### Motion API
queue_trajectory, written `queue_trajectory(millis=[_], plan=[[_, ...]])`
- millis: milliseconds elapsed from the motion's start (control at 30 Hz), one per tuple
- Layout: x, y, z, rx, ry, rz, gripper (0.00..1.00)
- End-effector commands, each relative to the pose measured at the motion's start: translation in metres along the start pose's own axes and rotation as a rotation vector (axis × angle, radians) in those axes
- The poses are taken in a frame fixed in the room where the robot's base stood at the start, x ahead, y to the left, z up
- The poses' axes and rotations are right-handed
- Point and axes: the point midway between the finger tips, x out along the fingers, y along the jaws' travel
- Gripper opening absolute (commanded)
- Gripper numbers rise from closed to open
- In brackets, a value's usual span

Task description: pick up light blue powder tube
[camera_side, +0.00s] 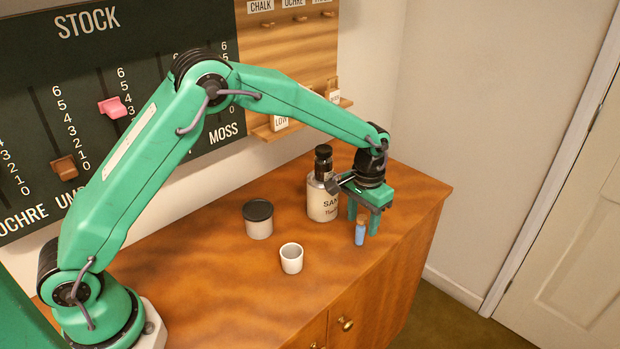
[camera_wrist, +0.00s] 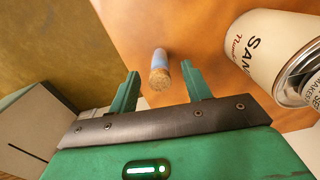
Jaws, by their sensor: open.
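The light blue powder tube (camera_side: 360,233) has a cork top and stands upright on the wooden cabinet top, near its front right edge. In the wrist view the tube (camera_wrist: 160,66) shows with its cork towards the camera, in line with the gap between my fingers. My gripper (camera_side: 363,218) points down over the tube, with its two green fingers apart.
A cream canister (camera_side: 321,203) stands behind and left of my gripper, with a dark bottle (camera_side: 323,160) at its top. A dark-lidded jar (camera_side: 258,222) and a white cup (camera_side: 291,259) stand further left. The cabinet top (camera_side: 225,290) is clear at the front.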

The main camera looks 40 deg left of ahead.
Motion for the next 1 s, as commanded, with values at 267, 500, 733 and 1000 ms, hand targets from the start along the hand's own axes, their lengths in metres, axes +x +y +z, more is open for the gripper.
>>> queue_trajectory(millis=[267,500,733,1000], plan=[[0.025,-0.001,0.000,0.000,-0.001,0.000,0.49],[0.027,-0.001,0.000,0.000,0.000,0.000,0.49],[0.026,-0.001,0.000,0.000,0.000,0.000,0.49],[0.026,-0.001,0.000,0.000,0.000,0.000,0.07]])
